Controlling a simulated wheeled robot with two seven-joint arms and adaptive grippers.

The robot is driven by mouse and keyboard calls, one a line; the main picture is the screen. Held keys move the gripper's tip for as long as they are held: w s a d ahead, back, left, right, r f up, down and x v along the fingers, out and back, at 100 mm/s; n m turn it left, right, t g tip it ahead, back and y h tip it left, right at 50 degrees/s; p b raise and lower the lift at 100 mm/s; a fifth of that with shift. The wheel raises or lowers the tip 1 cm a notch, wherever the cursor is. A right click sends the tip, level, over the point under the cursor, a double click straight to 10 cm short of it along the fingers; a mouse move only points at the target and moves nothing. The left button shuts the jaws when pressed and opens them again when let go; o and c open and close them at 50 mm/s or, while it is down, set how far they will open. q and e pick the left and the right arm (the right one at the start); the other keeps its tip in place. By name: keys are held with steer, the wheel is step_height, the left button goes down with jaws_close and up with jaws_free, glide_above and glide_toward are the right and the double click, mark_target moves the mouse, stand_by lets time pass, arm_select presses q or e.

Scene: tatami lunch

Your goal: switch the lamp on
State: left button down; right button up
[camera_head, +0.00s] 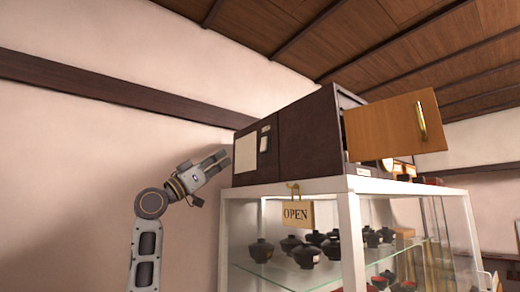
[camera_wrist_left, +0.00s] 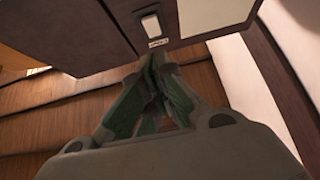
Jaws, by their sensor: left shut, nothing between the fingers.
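A small pale switch (camera_head: 265,140) with a dark surround sits on the side of a dark brown cabinet (camera_head: 307,137). The switch (camera_wrist_left: 151,24) also shows in the left wrist view, with a small label under it. My left gripper (camera_head: 224,157) is shut and empty, to the left of the cabinet and a little lower than the switch. In the left wrist view its fingertips (camera_wrist_left: 152,58) meet just below the label, close to the cabinet's edge; I cannot tell whether they touch it. No lamp is clearly recognisable. My right gripper is not in view.
A pale panel (camera_head: 245,158) is on the cabinet next to the switch. A wooden door (camera_head: 390,128) stands open at the cabinet's front. The cabinet rests on a white-framed glass case (camera_head: 355,225) holding several dark bowls, with an OPEN sign (camera_head: 296,214).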

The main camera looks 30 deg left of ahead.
arm_select(q)
steer(key=shift+s+d+r+h, duration=0.1)
steer(key=shift+s+r+h, duration=0.2)
steer(key=shift+s, duration=0.1)
steer(key=shift+w, duration=0.2)
steer(key=p, duration=0.5)
glide_toward(263, 140)
step_height(263, 140, up, 3)
steer(key=w, duration=0.1)
steer(key=shift+w+d+p, duration=0.35)
steer(key=shift+w+d, duration=0.45)
steer(key=shift+w, duration=0.3)
steer(key=shift+f, duration=0.15)
